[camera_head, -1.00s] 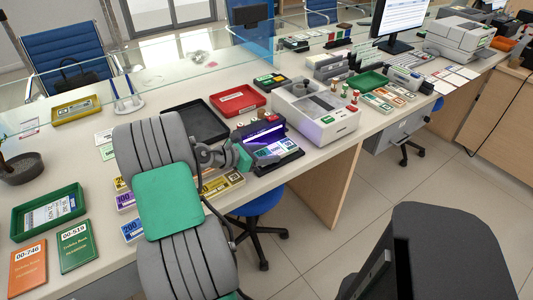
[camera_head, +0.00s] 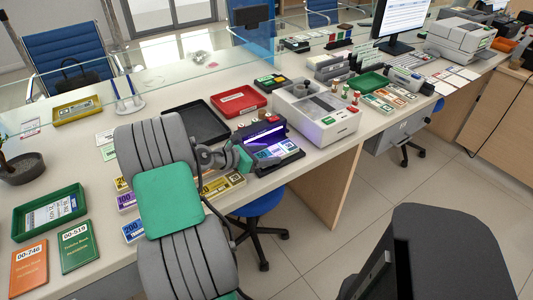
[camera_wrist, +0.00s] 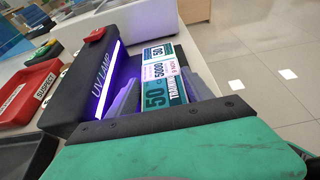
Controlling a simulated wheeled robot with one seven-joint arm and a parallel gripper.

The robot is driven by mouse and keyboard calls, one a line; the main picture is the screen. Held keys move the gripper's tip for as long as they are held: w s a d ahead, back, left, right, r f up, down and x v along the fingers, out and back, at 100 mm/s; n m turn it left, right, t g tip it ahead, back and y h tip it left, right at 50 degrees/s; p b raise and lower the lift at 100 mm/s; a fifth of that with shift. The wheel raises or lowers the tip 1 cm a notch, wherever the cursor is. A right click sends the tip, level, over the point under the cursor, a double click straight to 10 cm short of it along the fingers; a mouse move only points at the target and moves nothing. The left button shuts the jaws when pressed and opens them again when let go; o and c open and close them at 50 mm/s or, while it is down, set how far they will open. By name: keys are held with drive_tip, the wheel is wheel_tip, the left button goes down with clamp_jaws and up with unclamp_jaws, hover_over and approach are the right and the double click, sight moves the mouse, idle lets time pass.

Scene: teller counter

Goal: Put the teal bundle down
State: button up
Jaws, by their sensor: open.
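The teal bundle (camera_wrist: 163,70) shows in the wrist view as a banded stack of teal and white notes marked 50 and 5000. It lies flat beside the glowing tube of the black UV lamp (camera_wrist: 85,85). My gripper (camera_wrist: 163,92) is open, with one grey finger on each side of the bundle's near end. I cannot tell whether either finger touches it. In the head view the bundle (camera_head: 276,152) lies on the base of the UV lamp (camera_head: 262,134), and my gripper (camera_head: 251,158) reaches it from the left. My arm hides part of the counter there.
A red tray (camera_head: 239,101) and a black tray (camera_head: 203,121) lie left of the lamp. A white counting machine (camera_head: 316,110) stands close to its right. Purple and yellow bundles lie by my arm. A green tray (camera_head: 50,212) is at the far left. The counter's front edge is near.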

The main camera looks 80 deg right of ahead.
drive_tip(key=shift+s+a+f, duration=0.1)
drive_tip(key=shift+a+f, duration=0.1)
drive_tip(key=shift+a, duration=0.1)
drive_tip(key=v, duration=0.8)
drive_tip(key=p+v, duration=0.1)
drive_tip(key=v, duration=0.3)
drive_tip(key=shift+d+r, duration=0.2)
drive_tip(key=shift+r, duration=0.15)
